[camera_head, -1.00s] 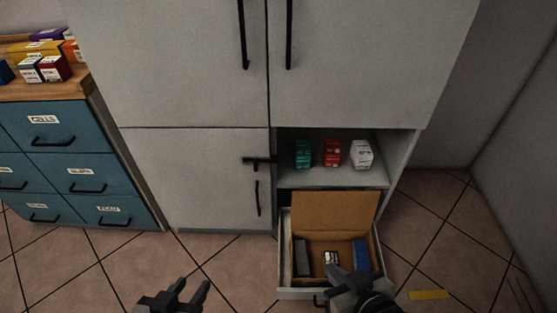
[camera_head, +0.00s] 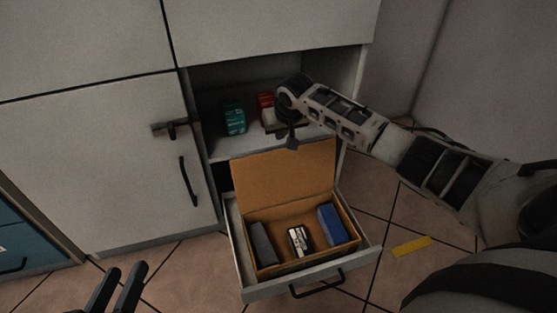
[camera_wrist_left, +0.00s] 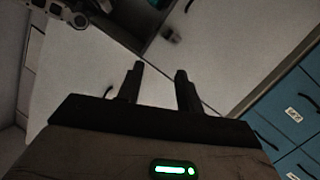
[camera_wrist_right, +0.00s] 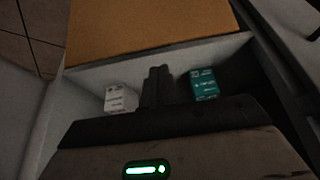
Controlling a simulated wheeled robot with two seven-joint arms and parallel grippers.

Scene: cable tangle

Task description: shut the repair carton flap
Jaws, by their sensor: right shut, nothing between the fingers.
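The repair carton (camera_head: 283,268) sits in the pulled-out drawer (camera_head: 262,292). Its brown flap (camera_head: 285,178) stands up at the back, open. Inside the carton are a dark grey block (camera_head: 262,245), a small black-and-white item (camera_head: 299,241) and a blue box (camera_head: 332,225). My right gripper (camera_head: 290,142) is shut and empty, above and behind the flap's top edge at the shelf opening. In the right wrist view my right gripper (camera_wrist_right: 157,72) points towards the flap (camera_wrist_right: 150,30). My left gripper (camera_head: 122,285) is open and empty at the lower left, away from the carton.
The shelf above the drawer holds a teal box (camera_head: 233,117), a red box (camera_head: 265,108) and a white box (camera_wrist_right: 121,98), partly hidden by my right arm in the head view. A cabinet door (camera_head: 100,165) with a handle is left of the drawer. A yellow strip (camera_head: 412,246) lies on the floor.

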